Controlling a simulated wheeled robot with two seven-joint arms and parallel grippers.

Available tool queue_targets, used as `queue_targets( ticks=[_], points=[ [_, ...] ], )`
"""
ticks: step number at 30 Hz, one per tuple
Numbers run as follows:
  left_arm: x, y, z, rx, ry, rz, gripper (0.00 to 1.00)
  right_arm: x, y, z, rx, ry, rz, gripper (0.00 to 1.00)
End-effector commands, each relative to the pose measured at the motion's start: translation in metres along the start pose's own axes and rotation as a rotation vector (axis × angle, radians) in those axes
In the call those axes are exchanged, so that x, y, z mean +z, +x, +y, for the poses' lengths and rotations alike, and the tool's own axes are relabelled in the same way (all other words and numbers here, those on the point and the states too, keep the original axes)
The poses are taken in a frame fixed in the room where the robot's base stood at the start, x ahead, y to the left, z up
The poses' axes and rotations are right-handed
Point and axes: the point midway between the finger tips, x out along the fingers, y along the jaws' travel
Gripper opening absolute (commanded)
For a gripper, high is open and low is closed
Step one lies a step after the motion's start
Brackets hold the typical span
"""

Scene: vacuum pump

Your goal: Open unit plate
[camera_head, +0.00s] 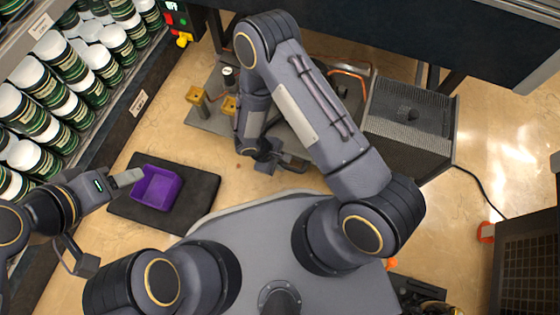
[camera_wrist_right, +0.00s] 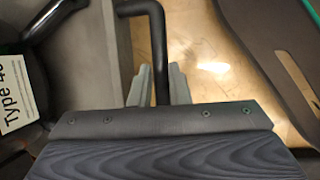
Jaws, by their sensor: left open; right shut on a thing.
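My right gripper (camera_head: 288,162) is beside the near edge of a grey plate (camera_head: 206,124) that carries the pump unit, partly hidden behind my right arm. In the right wrist view, the fingers of my right gripper (camera_wrist_right: 157,88) are closed around a black bent bar (camera_wrist_right: 158,45), like a handle. It runs along a grey surface (camera_wrist_right: 95,50) at the left. Which part is the unit plate is not clear. My left gripper (camera_head: 106,220) is open and empty, with one finger close to a purple bin (camera_head: 157,187).
The purple bin stands on a black mat (camera_head: 198,205). A shelf of green and white cans (camera_head: 55,85) fills the left. A dark ribbed box (camera_head: 408,115) stands right of my right arm. A cable (camera_head: 478,190) lies on the floor. A white label (camera_wrist_right: 14,85) reads "Type 4", cut off.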

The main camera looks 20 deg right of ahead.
Motion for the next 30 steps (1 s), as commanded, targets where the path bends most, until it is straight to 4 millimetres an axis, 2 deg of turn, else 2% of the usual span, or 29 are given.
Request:
queue_targets(
  ticks=[2,3,7,17,27,30],
  points=[
    [0.0,0.0,0.0,0.0,0.0,0.0,0.52,0.0,0.0,-0.001,-0.003,-0.001,0.001,0.0],
    [0.0,0.0,0.0,0.0,0.0,0.0,0.52,0.0,0.0,-0.001,-0.003,-0.001,0.001,0.21],
    [0.0,0.0,0.0,0.0,0.0,0.0,0.52,0.0,0.0,-0.001,-0.002,-0.001,0.001,0.38],
    [-0.001,-0.002,0.001,0.0,0.0,0.0,0.52,0.0,-0.005,0.0,0.0,0.0,0.002,0.38],
    [-0.012,-0.023,0.011,0.0,0.0,0.0,0.52,0.0,-0.06,0.0,0.0,-0.001,0.004,0.38],
    [-0.013,-0.026,0.012,0.0,0.0,0.0,0.52,0.0,-0.071,0.001,0.0,-0.001,0.002,0.38]
  ],
)
